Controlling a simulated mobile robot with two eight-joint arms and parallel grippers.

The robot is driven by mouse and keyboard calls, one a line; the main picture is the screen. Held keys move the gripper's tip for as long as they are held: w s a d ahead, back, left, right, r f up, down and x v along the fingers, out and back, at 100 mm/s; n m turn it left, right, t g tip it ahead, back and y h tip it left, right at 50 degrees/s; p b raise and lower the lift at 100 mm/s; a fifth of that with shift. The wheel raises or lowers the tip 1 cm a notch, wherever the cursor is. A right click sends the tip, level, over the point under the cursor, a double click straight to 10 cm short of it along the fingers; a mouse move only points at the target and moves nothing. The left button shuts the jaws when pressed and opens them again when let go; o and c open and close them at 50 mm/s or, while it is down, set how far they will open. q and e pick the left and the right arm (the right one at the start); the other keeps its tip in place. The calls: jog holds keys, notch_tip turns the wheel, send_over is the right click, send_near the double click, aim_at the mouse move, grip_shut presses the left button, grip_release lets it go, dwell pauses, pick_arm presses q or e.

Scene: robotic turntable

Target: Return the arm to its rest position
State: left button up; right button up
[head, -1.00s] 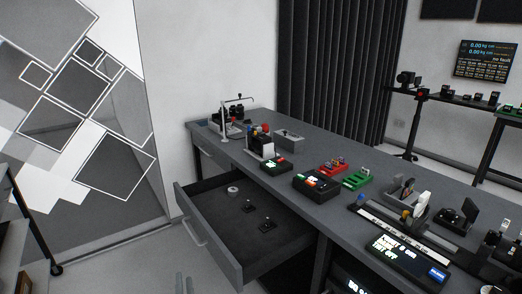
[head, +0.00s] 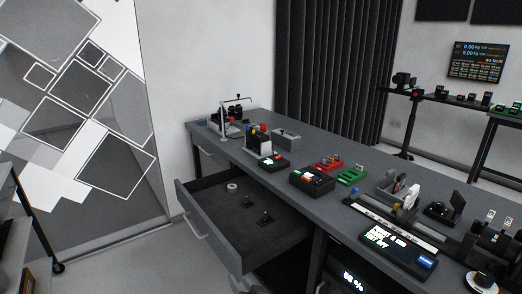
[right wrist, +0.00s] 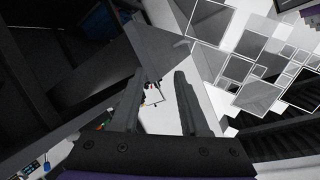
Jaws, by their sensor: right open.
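My right gripper (right wrist: 160,76) shows in the right wrist view with its two grey fingers apart and nothing between them. The rest of my right arm is hidden below the frame. My left gripper is not in view.
An open drawer (head: 208,240) juts from the grey desk (head: 318,217), holding a light ring (head: 232,187) and small dark pieces. Devices and red and green trays crowd the desk top. The floor (head: 130,262) left of the drawer is free.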

jog(key=s+d+f+n+g+h, duration=0.1)
jog(key=s+d+f+g+h, duration=0.25)
jog(key=s+d, duration=1)
jog(key=s+d+f+n+g+h, duration=0.1)
jog(key=s+d+f+g+h, duration=0.3)
jog(key=s+d, duration=0.9)
pick_arm(q)
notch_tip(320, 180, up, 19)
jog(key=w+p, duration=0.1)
jog(key=p, duration=1.6)
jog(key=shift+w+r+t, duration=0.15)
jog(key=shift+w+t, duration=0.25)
pick_arm(e)
jog(key=a+r, duration=0.1)
jog(key=r, duration=0.8)
jog(key=s+a+r+y, duration=0.1)
jog(key=a+r, duration=0.1)
jog(key=r, duration=0.8)
jog(key=shift+s+a+r, duration=0.2)
jog(key=shift+s+r, duration=0.05)
jog(key=shift+r, duration=0.05)
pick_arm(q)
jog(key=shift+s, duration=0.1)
pick_arm(e)
jog(key=shift+s+y, duration=0.1)
jog(key=shift+y, duration=0.15)
jog(key=shift+d, duration=0.1)
